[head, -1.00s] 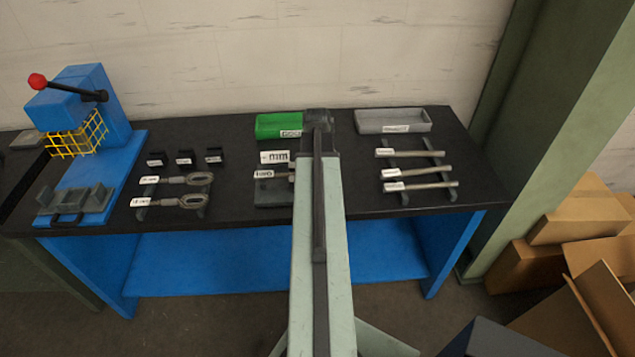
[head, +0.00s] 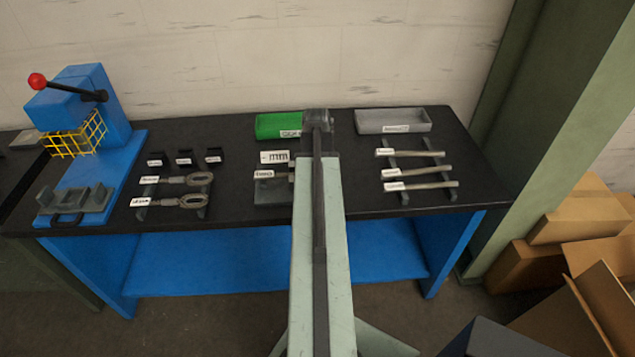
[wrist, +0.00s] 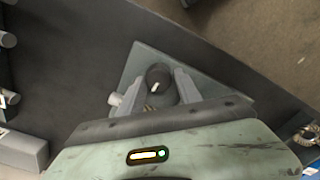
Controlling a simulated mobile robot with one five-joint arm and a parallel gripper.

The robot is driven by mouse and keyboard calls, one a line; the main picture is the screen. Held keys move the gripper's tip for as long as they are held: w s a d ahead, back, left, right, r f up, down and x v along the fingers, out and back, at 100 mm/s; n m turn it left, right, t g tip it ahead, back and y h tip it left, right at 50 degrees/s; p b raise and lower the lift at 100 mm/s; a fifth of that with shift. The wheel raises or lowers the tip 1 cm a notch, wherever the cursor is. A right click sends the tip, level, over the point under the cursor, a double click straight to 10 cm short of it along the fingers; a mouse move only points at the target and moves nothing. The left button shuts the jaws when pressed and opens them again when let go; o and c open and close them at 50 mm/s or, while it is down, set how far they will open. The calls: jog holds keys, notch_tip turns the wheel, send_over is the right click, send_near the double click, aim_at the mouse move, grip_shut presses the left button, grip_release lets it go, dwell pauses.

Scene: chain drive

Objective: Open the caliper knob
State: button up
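In the wrist view the caliper knob (wrist: 158,76) is a dark round knob with a short white mark on top. It stands over a grey-green plate (wrist: 143,57). My gripper (wrist: 158,84) has one finger on each side of the knob, with what look like narrow gaps, so it appears open. Whether the fingertips reach down to the knob's height is hard to tell. In the head view the plate (head: 272,194) of the caliper station shows left of my arm, with a white "mm" display (head: 275,157) behind it. My arm hides the knob and gripper there.
A green bin (head: 275,125) and a grey tray (head: 393,121) stand at the back of the black table. Labelled pins (head: 425,171) lie on a rack at right. Chain links (head: 185,202) and a blue press (head: 82,100) are at left. The table's front edge is close to the plate.

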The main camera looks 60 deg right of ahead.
jog(key=shift+o, duration=0.6)
jog(key=shift+d, duration=0.1)
jog(key=shift+r, duration=0.1)
notch_tip(320, 180, up, 8)
jog(key=p, duration=0.8)
